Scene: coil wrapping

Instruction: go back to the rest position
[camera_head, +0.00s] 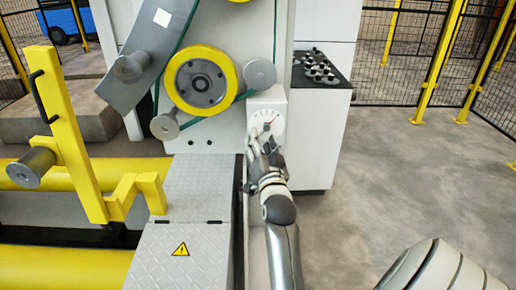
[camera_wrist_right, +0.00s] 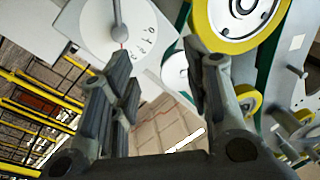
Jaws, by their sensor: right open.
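My right gripper (camera_head: 262,140) is in front of the white dial box on the machine, in the middle of the head view. In the right wrist view its two fingers (camera_wrist_right: 165,85) are apart, with nothing between them. The round white dial (camera_head: 267,123) has a small pointer and marks. It also shows at the upper left of the right wrist view (camera_wrist_right: 112,28), close beyond one finger; I cannot tell whether they touch. My left gripper is not in view.
The yellow-rimmed wheel (camera_head: 201,79) and green belt are left of the dial. A yellow post (camera_head: 62,135) with a roller stands at left, near the tread-plate cover (camera_head: 190,240). Open floor (camera_head: 410,160) lies at right, before the fence.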

